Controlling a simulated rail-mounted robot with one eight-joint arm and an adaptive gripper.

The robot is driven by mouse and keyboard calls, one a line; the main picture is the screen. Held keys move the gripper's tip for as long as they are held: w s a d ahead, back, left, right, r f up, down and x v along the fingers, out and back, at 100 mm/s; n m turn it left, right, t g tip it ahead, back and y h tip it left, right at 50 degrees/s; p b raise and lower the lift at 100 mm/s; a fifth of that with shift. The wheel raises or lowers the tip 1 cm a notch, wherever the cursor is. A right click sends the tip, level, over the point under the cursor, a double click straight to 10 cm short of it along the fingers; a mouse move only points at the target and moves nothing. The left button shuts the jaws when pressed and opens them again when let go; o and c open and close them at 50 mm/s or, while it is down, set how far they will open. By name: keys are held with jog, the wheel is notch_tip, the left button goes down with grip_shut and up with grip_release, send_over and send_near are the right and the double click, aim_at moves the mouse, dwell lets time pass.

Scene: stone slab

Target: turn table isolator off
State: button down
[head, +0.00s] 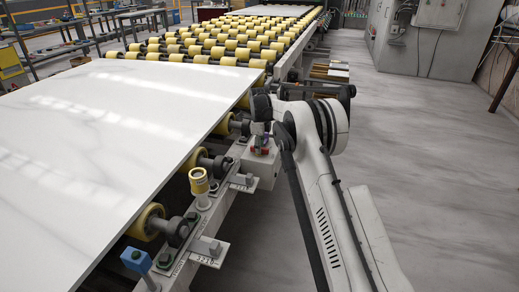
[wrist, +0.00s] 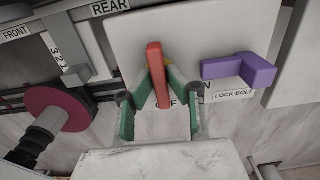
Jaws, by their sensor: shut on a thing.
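The table isolator's red handle (wrist: 154,62) stands nearly upright in the wrist view, on a pale panel. Its lower end covers part of a label that seems to read OFF. Another label, ending in N, is partly hidden to the right. My gripper (wrist: 160,84) has its green-padded fingers on both sides of the red handle, shut on it. In the head view, my gripper (head: 263,135) is at a small grey box (head: 264,169) on the table's side, with a bit of red showing below it.
A purple lever (wrist: 240,69) labelled LOCK BOLT sits right of the handle. A maroon disc (wrist: 58,108) is at left. The white slab (head: 110,105) lies on yellow rollers (head: 205,50) left of my arm. A blue block (head: 136,260) stands at the near rail. The floor at right is clear.

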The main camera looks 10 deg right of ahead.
dwell(0.5)
jog(key=c, duration=1.7)
grip_release()
notch_tip(320, 180, up, 12)
jog(key=shift+r, duration=0.1)
